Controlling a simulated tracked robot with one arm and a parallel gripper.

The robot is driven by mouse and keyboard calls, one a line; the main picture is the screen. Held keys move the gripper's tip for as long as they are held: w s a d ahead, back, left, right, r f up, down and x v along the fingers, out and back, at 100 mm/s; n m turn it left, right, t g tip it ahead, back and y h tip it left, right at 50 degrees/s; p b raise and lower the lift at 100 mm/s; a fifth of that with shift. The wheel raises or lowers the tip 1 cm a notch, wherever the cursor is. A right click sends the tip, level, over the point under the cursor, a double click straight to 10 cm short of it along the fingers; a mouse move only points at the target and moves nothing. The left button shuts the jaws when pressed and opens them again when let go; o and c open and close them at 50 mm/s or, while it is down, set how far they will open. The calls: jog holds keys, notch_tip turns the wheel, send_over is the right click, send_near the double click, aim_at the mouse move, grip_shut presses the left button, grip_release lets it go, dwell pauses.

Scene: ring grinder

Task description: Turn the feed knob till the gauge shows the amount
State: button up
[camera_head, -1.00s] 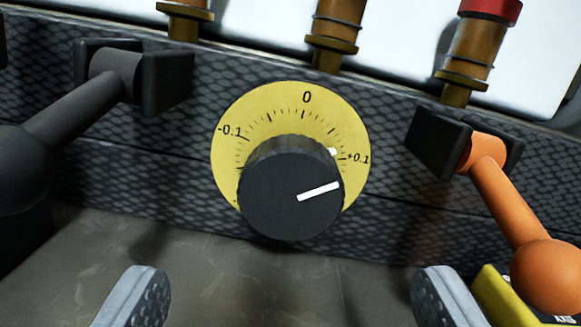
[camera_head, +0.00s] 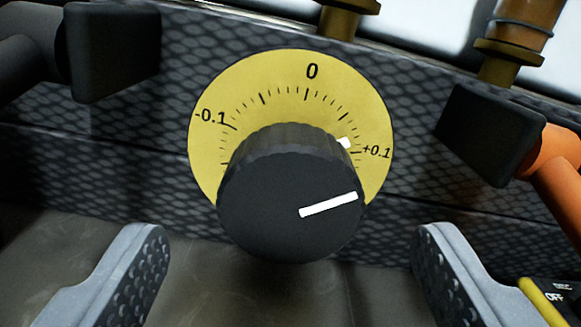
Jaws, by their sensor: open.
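The feed knob (camera_head: 270,210) is a round black knob with a ribbed side, in the middle of the view. A white line on its face points right and slightly up. Behind it is a yellow dial (camera_head: 250,85) marked -0.1, 0 and +0.1. A small white mark at the knob's rim (camera_head: 344,143) lies just short of the +0.1 label. The knob hides the lower part of the dial. My gripper (camera_head: 292,265) is open, with one grey finger low on each side of the knob, apart from it and holding nothing.
A black lever (camera_head: 110,50) is at upper left and an orange lever (camera_head: 555,165) at right. Brass fittings (camera_head: 348,15) line the top of the textured dark panel (camera_head: 420,90).

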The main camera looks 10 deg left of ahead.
aim_at(294, 212)
jog(key=shift+b+x, duration=0.55)
jog(key=shift+x, duration=2.2)
jog(key=c, duration=1)
